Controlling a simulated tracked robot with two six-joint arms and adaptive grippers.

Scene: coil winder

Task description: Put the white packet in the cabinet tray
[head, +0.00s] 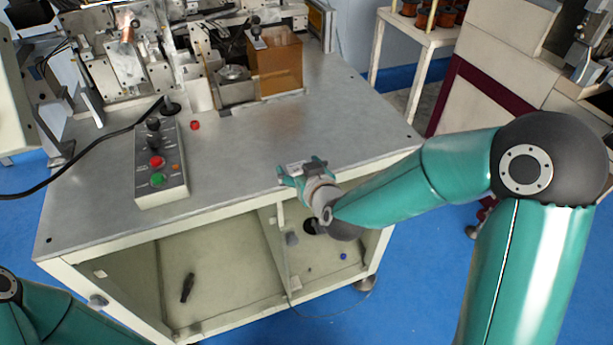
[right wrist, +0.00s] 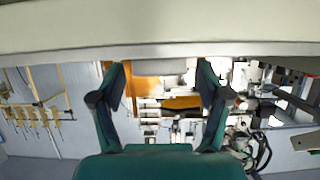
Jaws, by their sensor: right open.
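My right gripper (head: 303,172) is at the front edge of the worktable in the head view, with its fingers spread. In the right wrist view the two green fingers (right wrist: 162,85) stand wide apart, with nothing clearly held between them. A small pale patch (head: 296,168) shows at the fingers in the head view; I cannot tell whether it is the white packet or part of the gripper. Below the tabletop is the open cabinet (head: 235,290), its pale floor visible. I cannot make out a separate tray. My left gripper is out of view.
A control box (head: 160,170) with buttons and a small red part (head: 195,125) are on the tabletop. The winder and an orange-brown box (head: 275,65) stand behind. A dark tool (head: 187,288) lies in the cabinet's left part. The middle of the tabletop is clear.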

